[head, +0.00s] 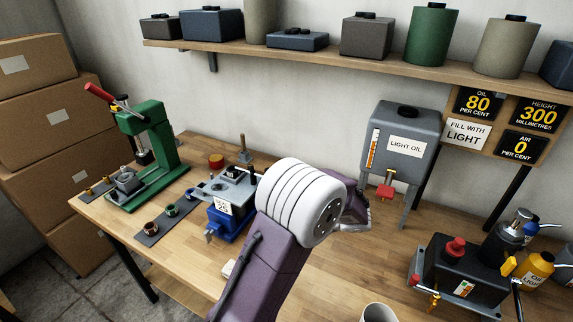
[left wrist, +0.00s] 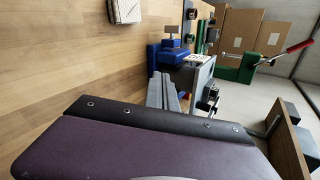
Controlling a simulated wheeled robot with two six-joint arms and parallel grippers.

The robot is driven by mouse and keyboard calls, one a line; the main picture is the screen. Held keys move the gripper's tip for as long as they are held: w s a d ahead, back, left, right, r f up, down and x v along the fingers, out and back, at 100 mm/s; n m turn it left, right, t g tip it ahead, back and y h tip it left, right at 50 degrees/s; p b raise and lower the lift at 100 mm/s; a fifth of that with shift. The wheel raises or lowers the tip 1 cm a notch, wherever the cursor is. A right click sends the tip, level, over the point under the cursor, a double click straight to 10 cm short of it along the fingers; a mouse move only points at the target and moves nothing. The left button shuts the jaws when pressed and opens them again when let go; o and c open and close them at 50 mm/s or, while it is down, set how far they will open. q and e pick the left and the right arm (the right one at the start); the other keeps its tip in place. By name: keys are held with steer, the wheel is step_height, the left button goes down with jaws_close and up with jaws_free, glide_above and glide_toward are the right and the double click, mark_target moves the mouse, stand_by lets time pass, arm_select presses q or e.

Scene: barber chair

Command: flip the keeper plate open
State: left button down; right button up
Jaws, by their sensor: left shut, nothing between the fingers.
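A blue bench fixture (head: 228,226) stands on the bench left of my arm, with a white "25" tag on its front. A grey plate (head: 236,192) lies on top of it, with a dark knob and fittings; I take this as the keeper plate, but cannot tell surely. In the left wrist view the blue fixture (left wrist: 160,55) is ahead, and the grey plate shows edge-on. My left gripper (left wrist: 163,82) is shut and empty, pointing towards the fixture; whether it touches is unclear. My right gripper is not in view.
A green press (head: 150,150) with a red handle stands at the left end of the bench. A grey light-oil tank (head: 390,160) stands behind my arm. A black pump unit (head: 465,265) is at the right. Bare wood lies between.

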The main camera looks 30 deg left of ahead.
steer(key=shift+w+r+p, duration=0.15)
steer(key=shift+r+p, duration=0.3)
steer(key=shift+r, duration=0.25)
arm_select(q)
steer(key=w+d+r+m+t+y, duration=0.1)
steer(key=w+r+t+y, duration=0.4)
steer(key=w, duration=0.8)
step_height(320, 180, up, 3)
steer(key=shift+w+d+r+y, duration=0.2)
steer(key=shift+d+y, duration=0.45)
steer(key=shift+y, duration=0.15)
